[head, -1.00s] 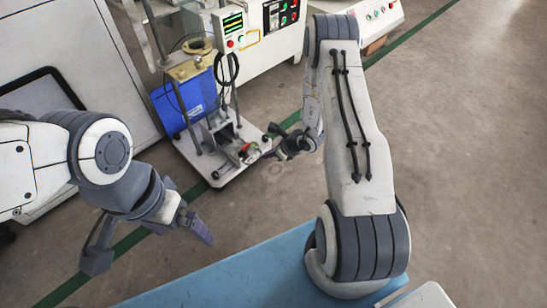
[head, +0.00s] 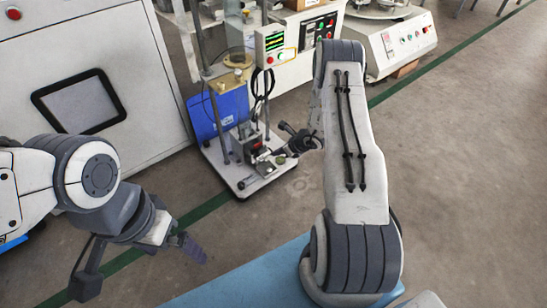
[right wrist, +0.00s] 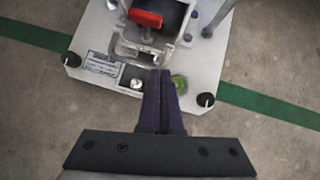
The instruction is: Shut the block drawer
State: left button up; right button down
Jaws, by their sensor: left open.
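My right gripper (head: 285,152) is at the machine's front right. In the right wrist view its fingers (right wrist: 161,80) are together, tips by the holder's front edge; contact is unclear. My left gripper (head: 195,252) is open and empty, low at left.
A large white cabinet (head: 60,60) stands at left. A control box (head: 272,42) and white machines (head: 400,45) stand behind. A green floor line (head: 205,208) passes the base. A round green item (right wrist: 179,83) lies on the base beside my right fingers. Floor at right is clear.

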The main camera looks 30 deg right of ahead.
pick_arm(q)
jog(key=shift+w, duration=0.45)
pick_arm(e)
jog(key=shift+w+a, duration=0.3)
jog(key=shift+w, duration=0.65)
